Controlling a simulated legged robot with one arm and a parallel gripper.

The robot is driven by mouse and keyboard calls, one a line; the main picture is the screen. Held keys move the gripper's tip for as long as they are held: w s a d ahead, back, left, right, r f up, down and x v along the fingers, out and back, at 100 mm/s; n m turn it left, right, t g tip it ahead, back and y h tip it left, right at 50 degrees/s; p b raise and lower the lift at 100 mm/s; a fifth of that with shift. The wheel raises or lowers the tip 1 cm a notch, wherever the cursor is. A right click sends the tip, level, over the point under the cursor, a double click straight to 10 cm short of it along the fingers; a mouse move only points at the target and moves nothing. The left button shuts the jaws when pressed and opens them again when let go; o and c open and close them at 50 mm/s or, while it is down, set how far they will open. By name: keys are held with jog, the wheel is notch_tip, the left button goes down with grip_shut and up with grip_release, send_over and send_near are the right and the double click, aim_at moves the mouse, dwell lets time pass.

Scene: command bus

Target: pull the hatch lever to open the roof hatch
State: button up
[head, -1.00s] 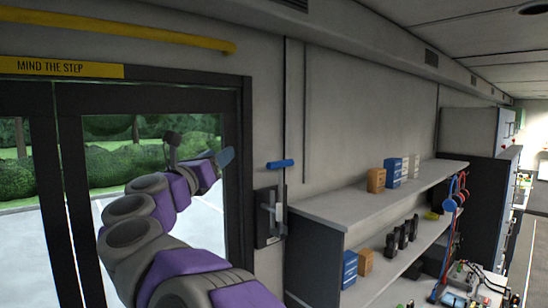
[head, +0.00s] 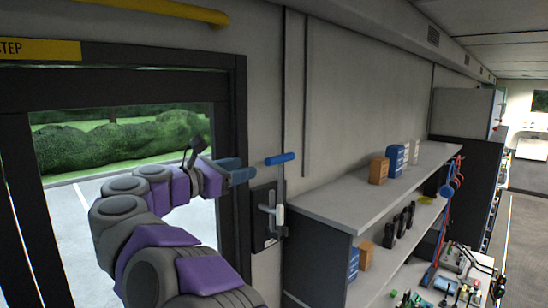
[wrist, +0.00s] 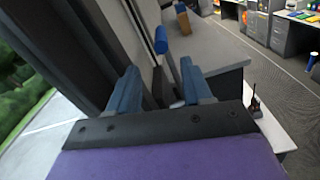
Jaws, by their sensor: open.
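A blue handle (head: 280,158) juts from the wall right of the door frame, by a thin vertical rod. I take it for the hatch lever. In the wrist view the blue handle (wrist: 161,40) shows beyond the fingertips, roughly between them. My gripper (head: 243,168) is open and empty, just left of the handle in the head view and apart from it. Its two blue fingers also show in the wrist view (wrist: 160,80). Below the handle is a dark wall plate with a grey lever (head: 270,215). The roof hatch is not in view.
A glazed door with a dark frame (head: 232,110) stands close behind my arm. A yellow rail (head: 160,10) runs above it. White shelves (head: 345,195) with small boxes begin just right of the handle. A walkway (head: 520,225) lies at the far right.

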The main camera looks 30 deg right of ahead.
aim_at(276, 159)
jog(key=p+x, duration=0.2)
jog(key=x, duration=1)
jog(key=shift+w+d+p, duration=0.15)
jog(key=shift+d+p, duration=0.1)
jog(key=shift+p, duration=0.1)
grip_shut()
